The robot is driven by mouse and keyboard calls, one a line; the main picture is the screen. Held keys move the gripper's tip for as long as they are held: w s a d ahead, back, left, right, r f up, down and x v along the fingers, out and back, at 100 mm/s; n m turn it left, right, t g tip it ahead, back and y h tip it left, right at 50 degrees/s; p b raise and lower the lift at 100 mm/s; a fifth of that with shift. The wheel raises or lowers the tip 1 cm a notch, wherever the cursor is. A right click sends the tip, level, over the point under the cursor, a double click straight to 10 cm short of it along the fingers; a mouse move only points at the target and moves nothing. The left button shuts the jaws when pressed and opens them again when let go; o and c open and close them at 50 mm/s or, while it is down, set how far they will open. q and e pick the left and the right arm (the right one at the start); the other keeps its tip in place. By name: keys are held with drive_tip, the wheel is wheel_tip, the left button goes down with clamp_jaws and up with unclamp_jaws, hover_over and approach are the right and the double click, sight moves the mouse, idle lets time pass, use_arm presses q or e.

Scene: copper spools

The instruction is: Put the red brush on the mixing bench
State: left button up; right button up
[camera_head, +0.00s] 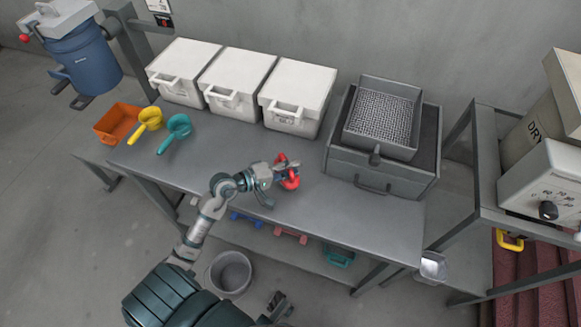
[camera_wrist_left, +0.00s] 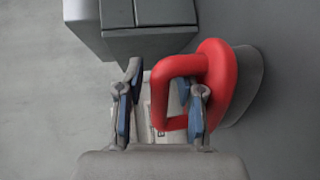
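The red brush (camera_head: 290,179) shows at the left gripper, over the middle of the long grey bench (camera_head: 235,185). In the left wrist view the brush (camera_wrist_left: 224,85) has a thick red loop handle and a grey bristle side against the dark grey surface. My left gripper (camera_wrist_left: 160,110) is open, its fingers apart on both sides of the loop's near bar. The right finger overlaps the loop opening, and a gap shows by the left finger. I cannot tell whether the brush rests on the bench. A dark gripper part, likely my right gripper (camera_head: 279,305), shows at the bottom edge, its fingers unclear.
White lidded bins (camera_head: 237,80) line the bench's back. A grey box with a mesh sieve (camera_head: 382,122) stands right. A teal scoop (camera_head: 176,130), yellow scoop (camera_head: 149,120) and orange tray (camera_head: 118,123) sit left. A grey bucket (camera_head: 229,273) stands below in front.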

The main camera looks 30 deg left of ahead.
use_arm(q)
drive_tip(key=shift+d, duration=0.3)
drive_tip(key=shift+s+a, duration=0.1)
drive_tip(key=shift+a, duration=0.2)
drive_tip(key=v, duration=0.4)
drive_tip(key=shift+s+a+f, duration=0.15)
drive_tip(key=shift+a+f, duration=0.05)
drive_tip(key=shift+a, duration=0.4)
drive_tip(key=v, duration=0.7)
drive_tip(key=shift+r+b, duration=0.2)
drive_tip(key=shift+b, duration=0.25)
use_arm(e)
drive_tip(key=shift+w+a+r+t+y, duration=0.2)
drive_tip(key=shift+w+a+t, duration=0.25)
drive_tip(key=shift+w, duration=0.35)
drive_tip(key=shift+w+a+r+t+y, duration=0.1)
drive_tip(key=shift+w+a+r+t, duration=0.1)
drive_tip(key=shift+w+a+t, duration=0.45)
use_arm(q)
drive_tip(key=shift+s+d, duration=0.15)
use_arm(e)
drive_tip(key=shift+w+d, duration=0.15)
drive_tip(key=shift+d, duration=0.25)
